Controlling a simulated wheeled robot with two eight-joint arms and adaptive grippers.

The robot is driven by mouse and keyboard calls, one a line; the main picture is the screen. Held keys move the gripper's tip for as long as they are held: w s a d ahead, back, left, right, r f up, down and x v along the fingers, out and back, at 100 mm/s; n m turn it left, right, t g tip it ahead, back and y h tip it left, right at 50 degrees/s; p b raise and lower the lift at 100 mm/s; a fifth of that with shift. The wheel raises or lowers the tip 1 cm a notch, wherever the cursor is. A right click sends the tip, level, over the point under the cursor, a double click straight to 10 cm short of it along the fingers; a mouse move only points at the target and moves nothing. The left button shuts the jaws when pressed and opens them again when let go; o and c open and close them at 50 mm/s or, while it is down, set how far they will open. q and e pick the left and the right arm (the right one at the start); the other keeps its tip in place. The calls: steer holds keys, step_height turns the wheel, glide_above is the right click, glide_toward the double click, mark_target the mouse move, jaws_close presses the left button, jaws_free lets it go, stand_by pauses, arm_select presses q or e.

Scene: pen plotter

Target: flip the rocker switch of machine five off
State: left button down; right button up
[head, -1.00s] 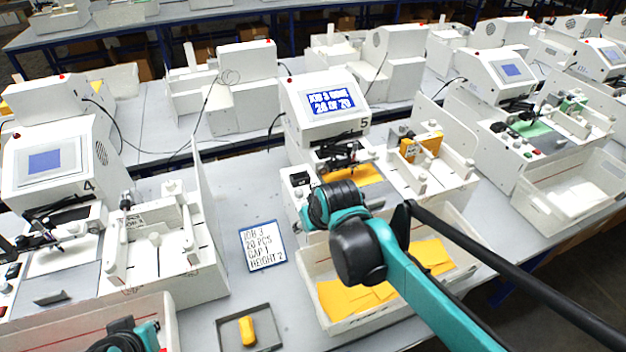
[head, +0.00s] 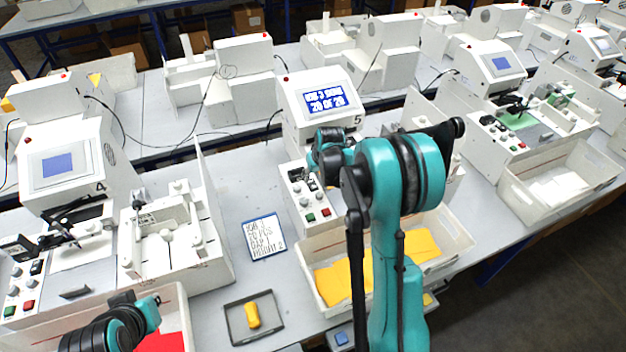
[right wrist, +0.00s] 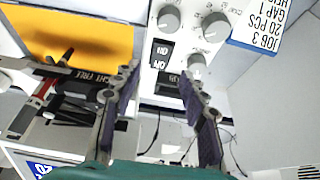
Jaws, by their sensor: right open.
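Machine five (head: 318,122) is white, with a lit blue screen (head: 325,98) that reads 20 OF 20. Its control panel (head: 300,206) has knobs and green and red buttons. In the right wrist view, the black rocker switch (right wrist: 160,54) with white ON lettering sits on the panel beside grey knobs (right wrist: 169,18). My right gripper (right wrist: 159,74) is open, its two fingers apart and empty, with the switch showing just beyond the gap. In the head view my right arm hides part of the machine. My left arm is at the bottom left; its fingers cannot be made out.
A white bin (head: 458,243) with yellow sheets stands in front of machine five. A job card (head: 264,237) and a grey tray (head: 236,323) holding a yellow object (head: 252,315) lie to its left.

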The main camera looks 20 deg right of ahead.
mark_target(312, 183)
steer(key=x, duration=0.5)
steer(key=shift+f, duration=0.15)
jaws_close()
